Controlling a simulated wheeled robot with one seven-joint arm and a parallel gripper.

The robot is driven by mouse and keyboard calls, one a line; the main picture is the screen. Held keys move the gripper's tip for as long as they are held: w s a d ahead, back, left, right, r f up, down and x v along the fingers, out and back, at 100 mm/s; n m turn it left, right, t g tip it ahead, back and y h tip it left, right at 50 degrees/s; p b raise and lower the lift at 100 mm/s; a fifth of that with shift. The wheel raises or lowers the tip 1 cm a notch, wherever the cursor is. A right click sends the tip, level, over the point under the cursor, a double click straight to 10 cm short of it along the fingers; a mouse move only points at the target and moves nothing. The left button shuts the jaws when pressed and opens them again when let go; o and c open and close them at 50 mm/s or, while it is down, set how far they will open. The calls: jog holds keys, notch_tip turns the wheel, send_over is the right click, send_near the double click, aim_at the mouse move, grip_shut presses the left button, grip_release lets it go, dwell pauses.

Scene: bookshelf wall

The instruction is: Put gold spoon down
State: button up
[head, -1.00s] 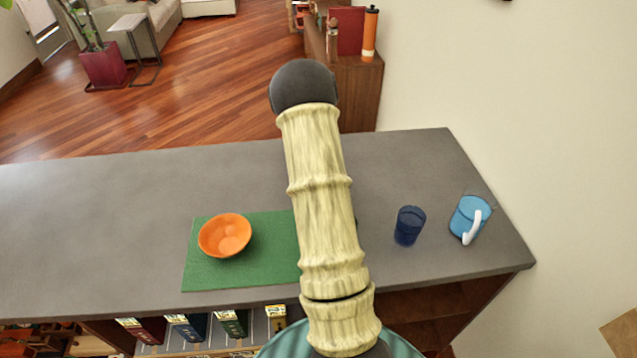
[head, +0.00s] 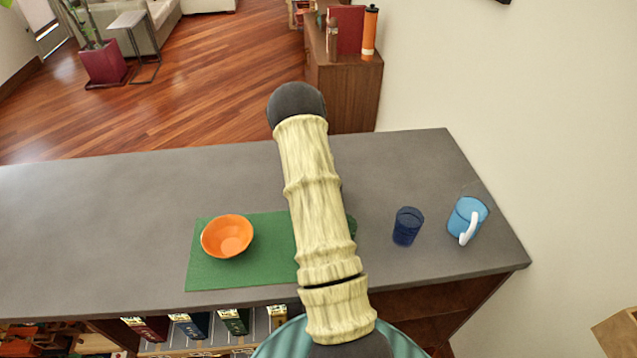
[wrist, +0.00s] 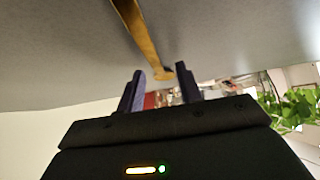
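The gold spoon (wrist: 141,33) shows in the wrist view as a long gold strip running from the top edge down to the fingertips. Its near end lies in the gap between the two dark fingers of my gripper (wrist: 161,73). The fingers stand apart, with a gap showing beside the spoon, so my gripper looks open. A grey surface fills the view behind the spoon; I cannot tell whether the spoon touches it. In the head view my arm hides the gripper and the spoon.
The grey counter (head: 90,220) carries a green mat (head: 270,270) with an orange bowl (head: 228,236). A dark blue cup (head: 407,226) and a light blue mug (head: 466,220) stand to the right of my arm. The counter's left part is clear.

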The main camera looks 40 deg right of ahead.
jog(key=shift+w+f, duration=0.1)
dwell(0.5)
grip_shut()
notch_tip(320, 180, up, 10)
jog(key=b, duration=0.2)
jog(key=shift+b, duration=0.3)
dwell(0.6)
